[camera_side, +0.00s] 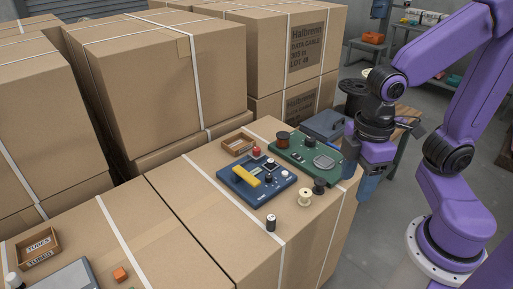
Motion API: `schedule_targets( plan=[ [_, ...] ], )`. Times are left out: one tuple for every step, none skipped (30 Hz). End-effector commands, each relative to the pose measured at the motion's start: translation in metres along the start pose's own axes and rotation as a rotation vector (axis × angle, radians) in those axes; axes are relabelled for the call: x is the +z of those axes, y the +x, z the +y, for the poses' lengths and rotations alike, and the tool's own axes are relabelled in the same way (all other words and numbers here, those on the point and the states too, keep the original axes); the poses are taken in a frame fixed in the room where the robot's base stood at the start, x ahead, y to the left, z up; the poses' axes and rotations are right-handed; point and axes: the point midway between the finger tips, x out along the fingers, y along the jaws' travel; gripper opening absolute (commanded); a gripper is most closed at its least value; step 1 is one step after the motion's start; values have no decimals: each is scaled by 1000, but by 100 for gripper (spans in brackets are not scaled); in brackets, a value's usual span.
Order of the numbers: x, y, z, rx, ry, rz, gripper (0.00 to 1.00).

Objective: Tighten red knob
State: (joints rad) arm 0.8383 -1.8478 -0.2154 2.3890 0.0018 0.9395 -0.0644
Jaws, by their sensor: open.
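A small red knob (256,151) stands at the back edge of the blue device (257,182), which lies on strapped cardboard boxes. The device also carries a yellow bar (245,176) and black knobs, one of them near its back right corner (270,163). My gripper (358,182) is open, with its blue fingers pointing down at the right edge of the box top. It is to the right of the green board and well apart from the red knob. I see nothing between the fingers, though the view there is small.
A green board (298,158) with a copper spool (283,139) and a grey dish lies between my gripper and the blue device. A cream spool (304,198) and a small dark cylinder (271,222) stand in front. A wooden tray (238,143) lies behind. Tall cartons rise behind.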

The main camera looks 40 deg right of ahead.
Motion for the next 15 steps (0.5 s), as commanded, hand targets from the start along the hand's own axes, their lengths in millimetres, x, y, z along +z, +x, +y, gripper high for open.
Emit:
schedule_targets(
  plan=[
    [-16,-3,11,1,14,-3,57],
    [-25,-4,18,2,21,-4,57],
    [-38,-6,28,2,31,-4,57],
    [-46,-8,35,3,35,-5,57],
    [-55,-9,43,3,43,-6,57],
    [-66,-10,54,4,50,-8,57],
    [-74,-11,62,4,56,-8,57],
    [-81,-12,71,5,63,-9,57],
    [-91,-13,83,5,70,-10,57],
    [-98,-13,93,5,77,-11,57],
    [-105,-13,102,6,83,-11,57],
    [-113,-13,116,6,91,-11,57],
    [-119,-13,126,6,97,-13,57],
    [-124,-13,136,6,103,-14,57],
    [-131,-12,150,7,112,-15,57]
  ],
)
